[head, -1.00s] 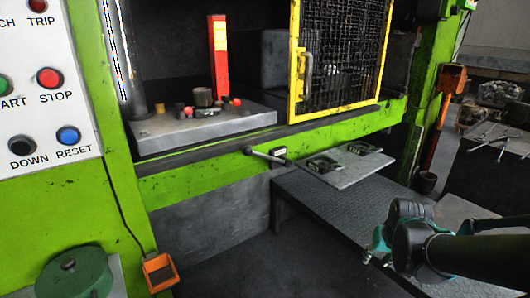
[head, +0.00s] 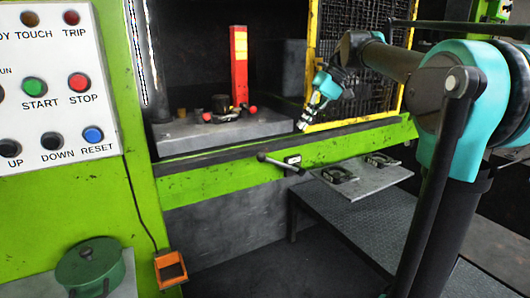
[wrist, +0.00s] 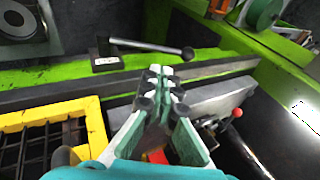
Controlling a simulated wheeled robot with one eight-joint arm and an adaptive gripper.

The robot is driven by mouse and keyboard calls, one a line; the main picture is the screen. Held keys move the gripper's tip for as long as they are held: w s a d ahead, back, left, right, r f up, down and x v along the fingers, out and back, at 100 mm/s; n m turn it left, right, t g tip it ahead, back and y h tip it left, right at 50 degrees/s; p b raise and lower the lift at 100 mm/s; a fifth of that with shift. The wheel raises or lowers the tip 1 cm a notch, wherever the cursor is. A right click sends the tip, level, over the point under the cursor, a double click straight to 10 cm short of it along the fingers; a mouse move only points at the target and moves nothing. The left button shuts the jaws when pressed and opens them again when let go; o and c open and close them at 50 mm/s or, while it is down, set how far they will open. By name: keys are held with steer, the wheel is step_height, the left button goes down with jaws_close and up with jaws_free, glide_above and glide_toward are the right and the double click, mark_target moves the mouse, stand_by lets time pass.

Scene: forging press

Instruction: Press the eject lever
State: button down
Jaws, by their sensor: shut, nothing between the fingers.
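The eject lever (head: 278,163) is a grey metal handle with a rounded end. My gripper (head: 303,126) is shut and empty, above and a little right of the lever, near the edge of the press bed. In the wrist view my gripper (wrist: 160,90) has its fingertips together, apart from the lever. Nothing hides the lever.
A yellow-framed mesh guard (head: 312,75) stands close to my gripper; it also shows in the wrist view (wrist: 95,135). A grey shelf with black handles (head: 362,182) juts out right of the lever. Left are the button panel (head: 55,90) and an orange box (head: 170,268). Floor space lies below the lever.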

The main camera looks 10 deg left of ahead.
mark_target(275, 162)
steer(key=shift+w+a+r+n, duration=0.1)
steer(key=shift+a+r+n, duration=0.2)
steer(key=shift+a+r, duration=0.6)
steer(key=x, duration=1.3)
steer(key=shift+s+a+f, duration=0.2)
steer(key=shift+s+f, duration=0.1)
steer(key=shift+a, duration=0.1)
